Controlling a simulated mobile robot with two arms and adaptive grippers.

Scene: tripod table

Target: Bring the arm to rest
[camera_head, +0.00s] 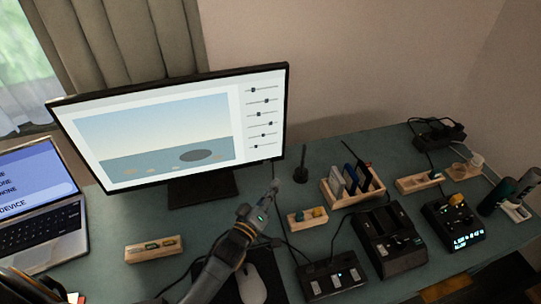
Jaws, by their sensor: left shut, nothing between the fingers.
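My left arm reaches up from the bottom middle over the desk (110,210). Its gripper (274,187) is shut and empty, with its tip in front of the monitor's lower right side. It does not appear to hold or touch any object, though its exact height above the desk is hard to tell. I cannot make out my right gripper.
The monitor (160,130) stands behind the gripper, with a laptop (40,215) at left. A white mouse (250,284) is beside my arm. A dark upright rod (302,165) stands nearby.

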